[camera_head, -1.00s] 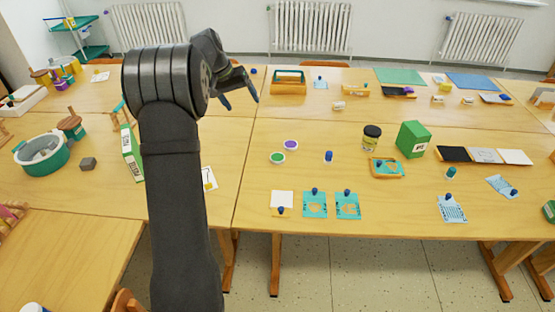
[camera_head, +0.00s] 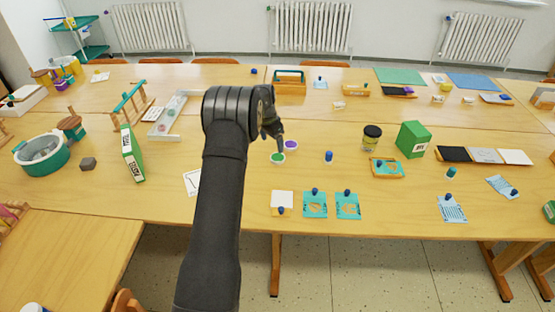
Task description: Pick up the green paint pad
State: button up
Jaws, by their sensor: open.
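The green paint pad (camera_head: 277,158) is a small round white dish with a green top, lying flat on the table. A matching purple pad (camera_head: 291,145) lies just behind it to the right. My gripper (camera_head: 274,146) is open, pointing down at the green pad's back edge. Its fingers are small and dark, and partly hidden by my wrist. I cannot tell whether they touch the pad. The green pad's top is mostly in sight.
A blue-topped stamp (camera_head: 328,157) stands to the right. A white card (camera_head: 282,199) and teal cards (camera_head: 315,205) lie in front. A tray (camera_head: 168,115) and a green box (camera_head: 132,154) stand left. A black-lidded jar (camera_head: 371,138) stands farther right.

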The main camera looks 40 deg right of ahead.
aim_at(277, 157)
jog(key=f, duration=0.3)
jog(key=shift+d, duration=0.25)
jog(key=shift+s+d+f, duration=0.1)
jog(key=shift+d+f, duration=0.15)
jog(key=shift+f, duration=0.6)
jog(key=shift+s+d+f, duration=0.1)
jog(key=shift+d+f, duration=0.2)
jog(key=shift+f, duration=0.55)
jog(key=shift+d+f, duration=0.25)
jog(key=shift+f, duration=0.6)
jog(key=c, duration=1.1)
